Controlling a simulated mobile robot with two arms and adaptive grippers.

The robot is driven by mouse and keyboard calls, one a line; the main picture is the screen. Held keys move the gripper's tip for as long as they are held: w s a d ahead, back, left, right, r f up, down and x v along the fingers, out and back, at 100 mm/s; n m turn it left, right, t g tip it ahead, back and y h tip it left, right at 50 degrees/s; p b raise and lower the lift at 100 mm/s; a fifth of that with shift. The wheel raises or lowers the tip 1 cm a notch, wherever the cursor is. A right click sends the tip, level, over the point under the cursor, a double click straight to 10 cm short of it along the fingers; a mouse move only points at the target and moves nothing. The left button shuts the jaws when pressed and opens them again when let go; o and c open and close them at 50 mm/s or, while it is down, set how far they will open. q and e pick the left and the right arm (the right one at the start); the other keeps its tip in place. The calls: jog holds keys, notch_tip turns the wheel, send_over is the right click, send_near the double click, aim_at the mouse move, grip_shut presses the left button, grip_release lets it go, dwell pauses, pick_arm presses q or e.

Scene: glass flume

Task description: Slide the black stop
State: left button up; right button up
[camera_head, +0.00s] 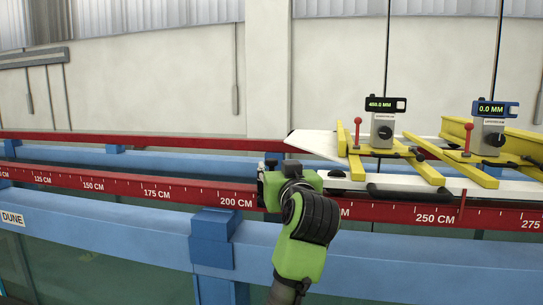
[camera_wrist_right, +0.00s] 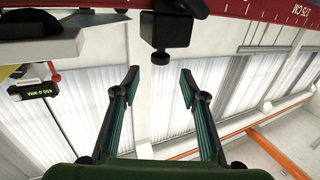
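The black stop (camera_wrist_right: 172,27) is a dark block on the red rail, with a smaller black piece hanging from it toward my fingers in the wrist view. My right gripper (camera_wrist_right: 159,80) is open and empty. Its two fingers are spread apart, and the stop is just beyond the fingertips, roughly in line with the gap and not between them. In the head view my green right gripper (camera_head: 290,187) is at the red rail, past the 200 cm mark, and hides most of the stop. Its fingertips are hidden there. My left gripper is not in view.
The red scaled rail (camera_head: 185,193) runs across above a blue beam (camera_head: 120,218). To the right are yellow-framed carriages with gauges reading 450.0 MM (camera_head: 381,104) and 0.0 MM (camera_head: 491,109). A white sloped plate (camera_head: 315,143) is close behind my gripper. The rail to the left looks clear.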

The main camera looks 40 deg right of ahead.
aim_at(273, 161)
jog(key=p+x, duration=0.2)
jog(key=x, duration=0.5)
jog(key=shift+w+r+p, duration=0.1)
jog(key=shift+w+p, duration=0.1)
jog(key=shift+p, duration=0.2)
jog(key=shift+w+d, duration=0.3)
jog(key=shift+w, duration=0.15)
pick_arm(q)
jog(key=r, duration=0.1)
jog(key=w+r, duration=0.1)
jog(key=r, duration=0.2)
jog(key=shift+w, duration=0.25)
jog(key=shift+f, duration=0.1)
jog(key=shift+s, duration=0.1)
pick_arm(e)
jog(key=shift+s, duration=0.1)
grip_shut()
